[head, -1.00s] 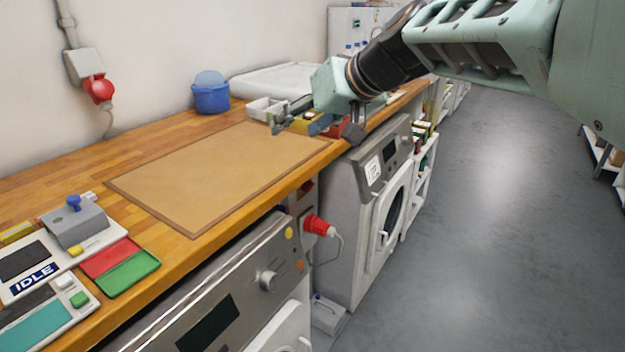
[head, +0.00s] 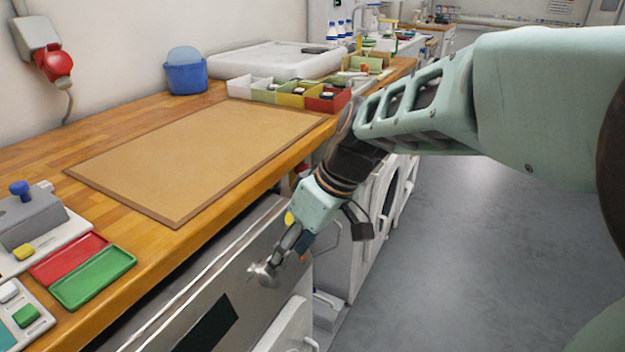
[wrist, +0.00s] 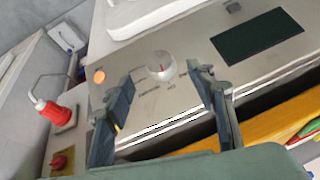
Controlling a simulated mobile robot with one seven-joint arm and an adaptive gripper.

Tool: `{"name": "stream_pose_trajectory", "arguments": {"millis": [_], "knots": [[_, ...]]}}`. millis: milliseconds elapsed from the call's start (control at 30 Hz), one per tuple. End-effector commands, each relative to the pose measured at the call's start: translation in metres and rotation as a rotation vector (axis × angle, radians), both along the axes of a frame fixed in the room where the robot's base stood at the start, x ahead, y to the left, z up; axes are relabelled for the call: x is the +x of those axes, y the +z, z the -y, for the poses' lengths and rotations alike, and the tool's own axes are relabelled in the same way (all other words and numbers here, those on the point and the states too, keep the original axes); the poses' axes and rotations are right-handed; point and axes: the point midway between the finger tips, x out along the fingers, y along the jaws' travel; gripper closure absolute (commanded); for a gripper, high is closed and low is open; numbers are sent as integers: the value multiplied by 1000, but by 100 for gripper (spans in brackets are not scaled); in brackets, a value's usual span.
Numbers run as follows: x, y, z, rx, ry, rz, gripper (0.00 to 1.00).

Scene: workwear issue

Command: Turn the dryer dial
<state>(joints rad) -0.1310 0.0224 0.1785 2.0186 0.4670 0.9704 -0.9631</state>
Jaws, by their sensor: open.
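The dryer dial (wrist: 160,66) is a round silvery knob with a red mark, on the grey metal front panel (wrist: 200,50) of the nearer machine. In the wrist view it stands between and just beyond the spread fingertips of my gripper (wrist: 162,80), with a gap on either side. Printed labels surround the dial. In the head view my gripper (head: 275,265) reaches down to the same panel and covers most of the dial there. My gripper is open and holds nothing.
The panel also has a dark display (wrist: 258,36) and an orange button (wrist: 99,76). The floor at right is clear.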

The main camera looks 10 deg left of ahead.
Motion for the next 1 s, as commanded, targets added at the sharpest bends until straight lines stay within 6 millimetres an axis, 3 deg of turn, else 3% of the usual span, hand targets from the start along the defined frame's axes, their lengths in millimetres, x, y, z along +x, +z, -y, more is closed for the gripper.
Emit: {"name": "stream_pose_trajectory", "arguments": {"millis": [100,300,733,1000], "knots": [[0,-26,-10,0,2,-3,49],[2,-51,-22,1,0,-1,49],[4,-59,-27,1,-2,1,49],[3,-59,-27,1,-2,1,76]]}}
